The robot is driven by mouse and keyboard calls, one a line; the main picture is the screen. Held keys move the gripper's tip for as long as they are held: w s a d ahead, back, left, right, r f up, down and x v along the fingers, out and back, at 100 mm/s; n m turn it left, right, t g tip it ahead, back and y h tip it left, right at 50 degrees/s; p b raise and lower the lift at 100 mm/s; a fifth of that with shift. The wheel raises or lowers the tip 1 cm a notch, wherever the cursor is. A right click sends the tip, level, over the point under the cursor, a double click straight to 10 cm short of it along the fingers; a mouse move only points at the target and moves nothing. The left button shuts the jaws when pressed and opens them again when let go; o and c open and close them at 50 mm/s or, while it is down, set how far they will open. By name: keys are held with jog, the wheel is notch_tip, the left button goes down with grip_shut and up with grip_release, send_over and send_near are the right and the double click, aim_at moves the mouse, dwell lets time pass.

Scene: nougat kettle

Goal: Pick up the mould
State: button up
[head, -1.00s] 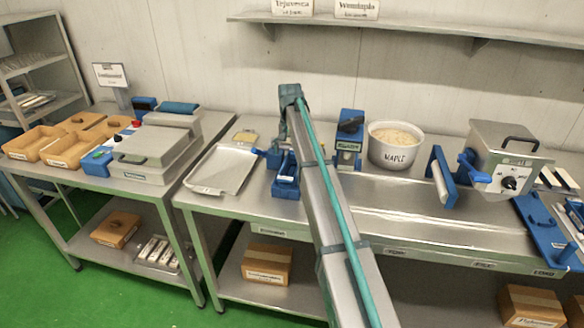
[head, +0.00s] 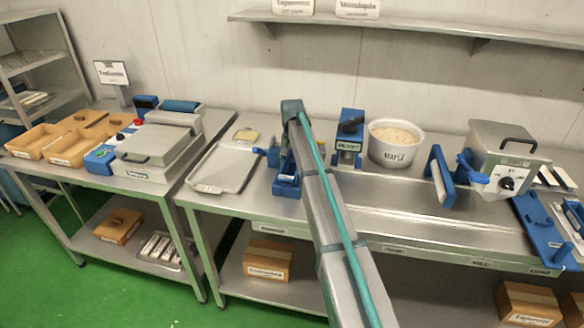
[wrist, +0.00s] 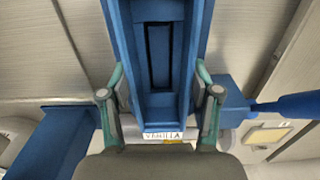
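A blue trough-like mould (wrist: 159,110) with a dark slot inside and a "VANILLA" label on its near end fills the middle of the wrist view. In the head view the mould (head: 286,188) stands on the steel bench below the end of my arm, which partly hides it. My gripper (wrist: 160,70) is open, with one green finger at each long side of the mould. I cannot tell whether the fingertips touch its walls.
A metal tray (head: 222,170) lies just left of the mould. A blue holder (head: 348,138), a white tub (head: 394,144) and a steel machine (head: 502,158) stand to the right. The front middle of the bench (head: 400,222) is bare.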

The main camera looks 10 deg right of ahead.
jog(key=c, duration=0.8)
jog(key=shift+r, duration=0.15)
